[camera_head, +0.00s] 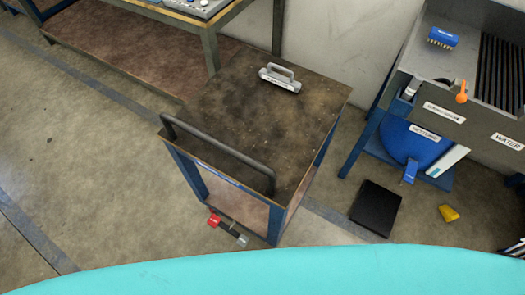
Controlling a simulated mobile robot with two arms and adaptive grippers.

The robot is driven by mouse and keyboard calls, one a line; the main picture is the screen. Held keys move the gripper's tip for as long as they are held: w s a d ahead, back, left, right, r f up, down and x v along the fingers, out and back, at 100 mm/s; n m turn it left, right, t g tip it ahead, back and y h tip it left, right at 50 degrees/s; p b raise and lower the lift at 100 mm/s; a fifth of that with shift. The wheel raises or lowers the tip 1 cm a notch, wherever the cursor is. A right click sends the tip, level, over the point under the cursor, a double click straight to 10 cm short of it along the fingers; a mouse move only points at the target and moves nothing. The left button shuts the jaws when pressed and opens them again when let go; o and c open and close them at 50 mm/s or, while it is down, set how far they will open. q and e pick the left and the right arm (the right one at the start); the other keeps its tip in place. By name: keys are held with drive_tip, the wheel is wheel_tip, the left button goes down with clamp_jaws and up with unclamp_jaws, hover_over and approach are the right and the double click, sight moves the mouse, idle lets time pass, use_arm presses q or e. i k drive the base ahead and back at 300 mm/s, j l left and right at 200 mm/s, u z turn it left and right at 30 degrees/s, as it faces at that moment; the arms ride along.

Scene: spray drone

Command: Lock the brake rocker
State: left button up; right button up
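The brake rocker (228,230) is a short dark bar low on the front side of a dark-topped cart (235,110). It has a red pad (214,220) at its left end and a grey pad (242,240) at its right end. The red pad looks higher in the picture than the grey one, but I cannot tell which pad is pressed down. Neither of my grippers can be made out in the head view.
The cart has a dark push handle (215,148) along its front edge and a grey handled block (280,78) on top. A workbench (215,25) stands behind. At right are a sink station (460,130), a black slab (375,208) and a yellow object (448,213) on the floor. Floor left of the cart is clear.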

sight(228, 231)
drive_tip(key=k+j+u, duration=0.15)
drive_tip(key=k, duration=0.45)
drive_tip(key=k+j+u, duration=0.15)
drive_tip(key=k, duration=0.4)
drive_tip(key=i+l+u, duration=0.15)
drive_tip(key=u, duration=0.3)
drive_tip(key=i+l+u, duration=0.1)
drive_tip(key=u, duration=0.35)
drive_tip(key=l+u, duration=0.25)
drive_tip(key=u, duration=0.2)
drive_tip(key=i+l, duration=0.05)
